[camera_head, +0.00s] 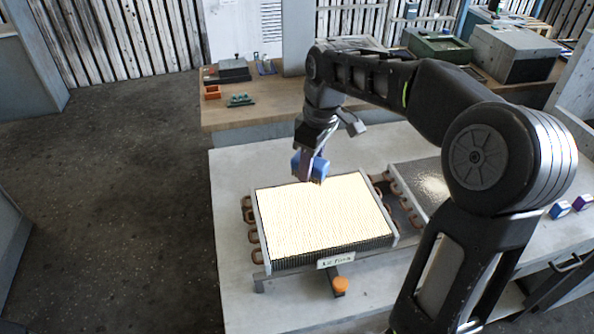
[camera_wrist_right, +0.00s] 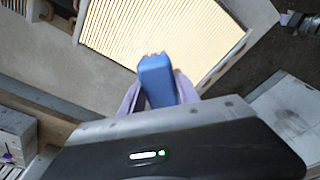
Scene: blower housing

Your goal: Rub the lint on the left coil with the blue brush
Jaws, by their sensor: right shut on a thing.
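The left coil (camera_head: 320,218) is a bright, cream-coloured finned block with copper bends on its sides, on the pale table. It also shows at the top of the right wrist view (camera_wrist_right: 160,30). No separate lint stands out on its glaring face. My right gripper (camera_head: 311,172) is shut on the blue brush (camera_head: 318,168), over the coil's far edge. In the right wrist view the brush (camera_wrist_right: 156,80) sits between the fingers, its tip overlapping the coil's edge. I cannot tell whether it touches the fins. My left gripper is not in view.
A second, greyer coil (camera_head: 432,186) lies to the right, partly behind my right arm. An orange knob (camera_head: 340,285) and a small label (camera_head: 336,260) are at the left coil's front. Small blue and purple blocks (camera_head: 560,210) lie far right. A wooden bench (camera_head: 250,112) stands behind.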

